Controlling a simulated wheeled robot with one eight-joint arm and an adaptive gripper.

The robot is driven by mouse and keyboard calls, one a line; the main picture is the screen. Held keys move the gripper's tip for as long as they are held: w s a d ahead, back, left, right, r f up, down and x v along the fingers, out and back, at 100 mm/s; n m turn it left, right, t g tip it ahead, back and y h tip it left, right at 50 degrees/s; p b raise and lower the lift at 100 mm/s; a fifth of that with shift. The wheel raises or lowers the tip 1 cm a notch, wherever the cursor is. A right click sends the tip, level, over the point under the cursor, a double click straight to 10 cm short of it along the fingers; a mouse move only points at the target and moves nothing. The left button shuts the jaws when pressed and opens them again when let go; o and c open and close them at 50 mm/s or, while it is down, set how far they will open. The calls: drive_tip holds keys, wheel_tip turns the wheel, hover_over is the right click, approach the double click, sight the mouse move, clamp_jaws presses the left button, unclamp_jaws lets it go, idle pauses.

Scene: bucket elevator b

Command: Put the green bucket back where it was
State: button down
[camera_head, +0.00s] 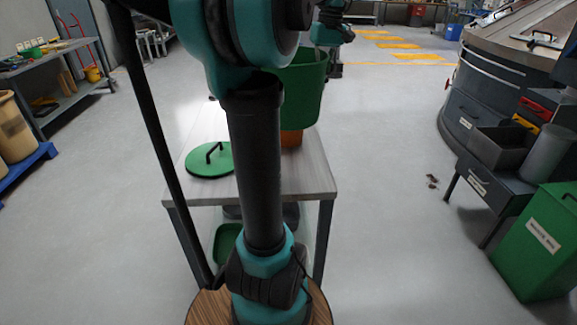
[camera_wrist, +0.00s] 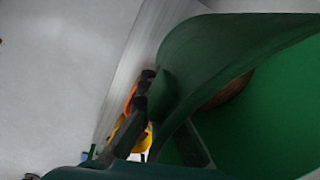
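The green bucket (camera_head: 306,88) is at the far part of the grey table (camera_head: 318,178), partly behind my arm. Its wall and inside fill much of the wrist view (camera_wrist: 275,110), at a slant. My gripper is at the bucket's rim; in the wrist view its dark fingers (camera_wrist: 160,125) lie close on the bucket wall and look shut on it. The fingertips are hidden in the head view. An orange object (camera_head: 291,138) shows below the bucket; whether they touch is unclear. A round green lid (camera_head: 209,159) with a black handle lies on the table's left side.
A green bin (camera_head: 541,245) and a dark drawer unit (camera_head: 492,182) stand at the right, beside a large grey machine (camera_head: 490,75). A shelf bench (camera_head: 62,92) and tan barrels (camera_head: 14,130) are at the left.

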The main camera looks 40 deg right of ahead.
wheel_tip(320, 180, down, 20)
drive_tip(key=shift+r, duration=0.15)
idle(0.4)
drive_tip(key=shift+a, duration=0.1)
drive_tip(key=c, duration=1.7)
unclamp_jaws()
drive_tip(key=r, duration=0.8)
drive_tip(key=d+r, duration=0.1)
drive_tip(key=r, duration=0.3)
drive_tip(key=shift+s+d, duration=0.1)
drive_tip(key=shift+s, duration=0.15)
